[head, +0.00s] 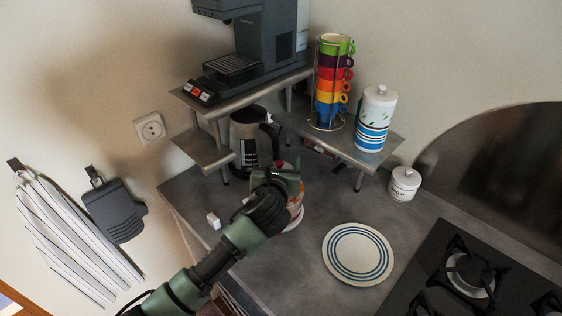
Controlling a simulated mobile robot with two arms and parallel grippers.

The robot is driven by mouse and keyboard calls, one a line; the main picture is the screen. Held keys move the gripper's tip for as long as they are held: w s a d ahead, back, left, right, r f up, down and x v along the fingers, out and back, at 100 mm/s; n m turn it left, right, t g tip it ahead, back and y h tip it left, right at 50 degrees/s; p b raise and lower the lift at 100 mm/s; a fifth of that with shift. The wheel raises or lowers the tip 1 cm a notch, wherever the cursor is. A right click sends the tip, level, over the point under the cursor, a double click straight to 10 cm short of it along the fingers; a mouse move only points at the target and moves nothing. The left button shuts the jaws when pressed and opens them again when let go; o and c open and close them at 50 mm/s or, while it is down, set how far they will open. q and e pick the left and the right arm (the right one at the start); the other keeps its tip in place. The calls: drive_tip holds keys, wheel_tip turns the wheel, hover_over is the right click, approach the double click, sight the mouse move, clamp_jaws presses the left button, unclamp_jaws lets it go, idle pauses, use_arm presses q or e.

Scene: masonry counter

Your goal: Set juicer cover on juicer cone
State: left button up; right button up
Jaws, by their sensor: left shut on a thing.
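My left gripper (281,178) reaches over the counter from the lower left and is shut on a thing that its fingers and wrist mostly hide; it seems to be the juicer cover. A white and orange round body (297,212), which looks like the juicer, stands on the counter right under and behind the gripper. The juicer cone is hidden, and I cannot tell whether the cover touches it. My right gripper is not in view.
A striped plate (358,254) lies right of the gripper, near the gas hob (470,275). Behind stand a dark coffee pot (252,140), a metal shelf (345,150) with stacked cups (333,75) and a canister (375,118), and a small white jar (404,184). A small white block (213,221) lies left.

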use_arm(q)
drive_tip(key=shift+f, duration=0.35)
idle(0.5)
drive_tip(key=o, duration=1.6)
drive_tip(key=shift+c, duration=0.2)
drive_tip(key=shift+r+p, duration=3.05)
drive_tip(key=shift+p, duration=0.85)
drive_tip(key=shift+f, duration=0.1)
